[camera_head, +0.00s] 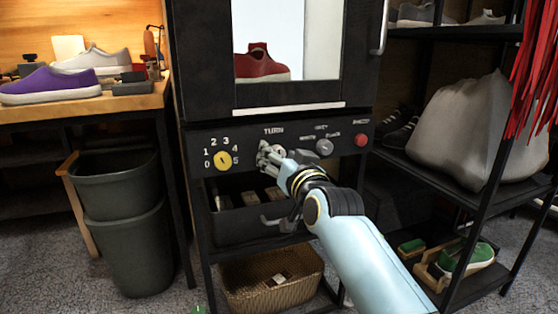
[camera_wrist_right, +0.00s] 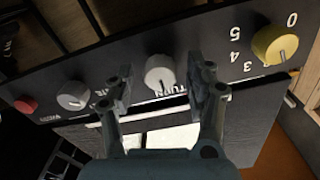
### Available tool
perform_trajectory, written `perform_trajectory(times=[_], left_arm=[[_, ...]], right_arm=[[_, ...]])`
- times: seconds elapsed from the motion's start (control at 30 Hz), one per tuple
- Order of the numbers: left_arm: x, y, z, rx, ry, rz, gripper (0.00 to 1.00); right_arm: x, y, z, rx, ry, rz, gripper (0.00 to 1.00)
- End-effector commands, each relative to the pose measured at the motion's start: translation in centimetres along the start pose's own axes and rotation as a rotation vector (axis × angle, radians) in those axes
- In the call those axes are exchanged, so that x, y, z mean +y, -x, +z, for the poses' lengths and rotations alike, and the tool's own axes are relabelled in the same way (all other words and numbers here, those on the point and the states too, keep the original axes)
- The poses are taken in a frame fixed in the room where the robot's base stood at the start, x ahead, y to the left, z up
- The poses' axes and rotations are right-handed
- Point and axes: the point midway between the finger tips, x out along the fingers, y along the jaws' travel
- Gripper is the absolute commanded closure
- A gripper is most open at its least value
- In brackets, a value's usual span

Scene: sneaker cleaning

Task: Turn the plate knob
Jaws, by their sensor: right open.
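A dark control panel (camera_head: 345,160) runs across the cabinet front. Under the word TURN is a whitish round knob, which shows clearly in the right wrist view (camera_wrist_right: 160,73). My right gripper (camera_head: 272,157) is open in front of this knob. In the right wrist view its two fingers (camera_wrist_right: 162,84) stand on either side of the knob, with a gap visible at each side. In the head view the gripper mostly hides the knob. A yellow knob (camera_head: 223,160) with a number scale from 0 to 5 is to its left. My left gripper is not in view.
A grey knob (camera_head: 324,147) and a red button (camera_head: 361,140) are right of the gripper. A red sneaker (camera_head: 262,67) shows in the cabinet window above. A drawer (camera_head: 240,226) and a wicker basket (camera_head: 268,290) are below. Dark bins (camera_head: 133,250) stand left.

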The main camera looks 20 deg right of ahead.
Motion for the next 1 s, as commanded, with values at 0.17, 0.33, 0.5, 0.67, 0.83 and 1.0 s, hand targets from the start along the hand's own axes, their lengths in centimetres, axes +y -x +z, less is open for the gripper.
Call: perform_trajectory(times=[0.17,0.33,0.5,0.67,0.83,1.0], left_arm=[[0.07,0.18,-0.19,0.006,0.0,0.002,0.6],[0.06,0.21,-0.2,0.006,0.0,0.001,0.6],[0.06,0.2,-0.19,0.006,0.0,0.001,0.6],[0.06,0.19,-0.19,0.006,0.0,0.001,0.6],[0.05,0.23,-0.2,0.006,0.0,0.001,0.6],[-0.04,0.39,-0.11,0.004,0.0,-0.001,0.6]], right_arm=[[0.01,-0.47,0.01,-0.001,0.0,0.0,0.45],[0.0,-0.45,-0.03,0.0,0.0,0.0,0.47],[0.0,-0.44,-0.02,0.0,0.0,0.0,0.69],[0.0,-0.43,-0.02,0.0,0.0,0.0,0.9],[0.0,-0.42,-0.03,0.0,-0.001,0.0,1.0],[-0.04,-0.43,-0.2,0.0,-0.028,0.0,1.0]])
